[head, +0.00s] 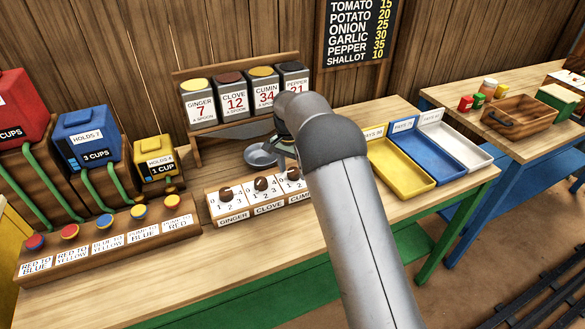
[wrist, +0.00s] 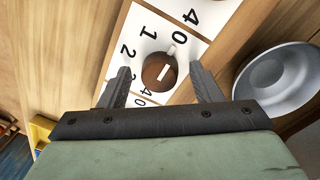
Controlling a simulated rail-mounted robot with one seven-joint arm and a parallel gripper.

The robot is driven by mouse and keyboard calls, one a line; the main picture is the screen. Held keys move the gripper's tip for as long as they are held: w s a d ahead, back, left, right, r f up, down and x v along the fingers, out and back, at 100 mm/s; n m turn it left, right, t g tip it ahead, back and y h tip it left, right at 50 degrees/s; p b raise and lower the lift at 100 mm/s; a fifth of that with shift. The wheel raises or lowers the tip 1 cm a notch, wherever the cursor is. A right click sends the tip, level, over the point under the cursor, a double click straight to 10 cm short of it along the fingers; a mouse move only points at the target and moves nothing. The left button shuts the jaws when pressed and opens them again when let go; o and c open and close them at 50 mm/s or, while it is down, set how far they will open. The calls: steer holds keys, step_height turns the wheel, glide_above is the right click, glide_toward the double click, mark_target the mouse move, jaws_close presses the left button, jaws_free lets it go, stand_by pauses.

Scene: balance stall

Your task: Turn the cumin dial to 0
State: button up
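The cumin dial (head: 293,172) is a brown round knob on a white number plate, third along the dial row. In the wrist view, the dial under my gripper, which looks like the cumin dial (wrist: 158,72), has a white mark that appears to slant toward the 0. My gripper (wrist: 163,82) is open, one finger on each side of the dial with gaps showing; I cannot tell whether the fingertips are level with it. In the head view my arm mostly hides the gripper (head: 287,155) and the right end of the dial row.
The ginger dial (head: 225,193) and clove dial (head: 261,184) sit to the left. A grey metal bowl (head: 260,155) is behind the row and close to my gripper (wrist: 275,85). Spice canisters stand on a shelf behind. A yellow tray (head: 400,165) lies to the right.

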mark_target(290, 169)
step_height(290, 169, up, 17)
steer(key=a, duration=0.1)
steer(key=shift+w+r, duration=0.15)
steer(key=shift+w, duration=0.2)
steer(key=shift+a, duration=0.1)
steer(key=s+d+r+n+y, duration=0.1)
steer(key=s+d+r+n, duration=0.15)
steer(key=s+d, duration=1.35)
steer(key=s+d+f+n, duration=0.1)
steer(key=s+f, duration=0.2)
steer(key=s, duration=0.5)
steer(key=s+d+f+n, duration=0.1)
steer(key=s+f, duration=0.3)
steer(key=s, duration=0.4)
steer(key=s+d+f+n+t, duration=0.1)
steer(key=s+d+f, duration=0.1)
steer(key=s, duration=0.6)
steer(key=shift+f+n, duration=0.35)
steer(key=shift+f, duration=0.35)
